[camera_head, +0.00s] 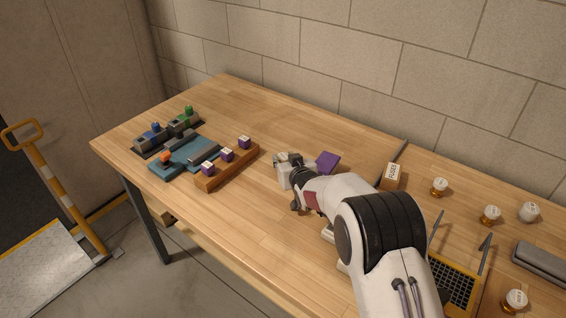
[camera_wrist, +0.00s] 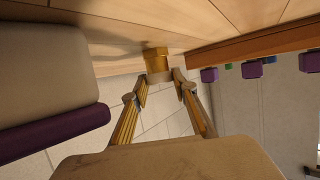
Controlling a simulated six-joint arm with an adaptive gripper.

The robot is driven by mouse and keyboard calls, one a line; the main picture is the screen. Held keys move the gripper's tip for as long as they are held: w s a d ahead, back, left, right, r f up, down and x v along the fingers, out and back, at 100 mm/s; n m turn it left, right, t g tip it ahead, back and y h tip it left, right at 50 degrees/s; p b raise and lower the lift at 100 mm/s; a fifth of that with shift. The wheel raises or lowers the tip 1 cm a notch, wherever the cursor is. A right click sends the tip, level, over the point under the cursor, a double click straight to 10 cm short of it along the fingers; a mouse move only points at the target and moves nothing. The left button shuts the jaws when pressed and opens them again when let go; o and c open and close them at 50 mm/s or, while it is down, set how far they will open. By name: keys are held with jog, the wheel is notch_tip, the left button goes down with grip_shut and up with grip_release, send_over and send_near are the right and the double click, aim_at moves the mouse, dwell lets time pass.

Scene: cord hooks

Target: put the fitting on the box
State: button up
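The fitting, a small brass piece with flat sides (camera_wrist: 157,64), is between my gripper's fingertips (camera_wrist: 160,76) in the wrist view, close to the wood tabletop. Whether the fingers press on it is unclear. In the head view my gripper (camera_head: 285,168) is low over the middle of the table, and the fitting cannot be made out there. A pale box with a purple top stands beside the gripper. Its purple top (camera_head: 326,161) shows just behind my wrist in the head view, and its pale side (camera_wrist: 40,60) fills the left of the wrist view.
A wooden rail (camera_head: 214,181) with purple-and-white cubes lies left of my gripper. Blue and grey fixtures (camera_head: 185,153) stand beyond it. A small white-fronted block (camera_head: 393,175), several brass-and-white pieces and a black-and-yellow tray (camera_head: 455,284) are to the right.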

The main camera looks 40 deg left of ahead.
aim_at(285, 160)
jog(key=shift+r, duration=0.1)
jog(key=shift+c, duration=0.5)
notch_tip(285, 160, up, 10)
dwell(0.4)
dwell(0.6)
jog(key=w+d+r+m+t+h, duration=0.1)
jog(key=w+d+r, duration=0.2)
jog(key=w+d, duration=0.7)
jog(key=w+d+r+m+t+h, duration=0.1)
jog(key=w+d+r, duration=0.1)
jog(key=w+d, duration=0.8)
jog(key=d+r, duration=0.2)
jog(key=d, duration=1)
jog(key=s, duration=0.1)
jog(key=s+a+f+n+g+y, duration=0.1)
jog(key=s, duration=0.1)
jog(key=s+f+n+y, duration=0.1)
jog(key=s, duration=0.1)
jog(key=shift+s+a+f+g, duration=0.1)
jog(key=shift+a+f+g, duration=0.05)
jog(key=shift+a+g, duration=0.25)
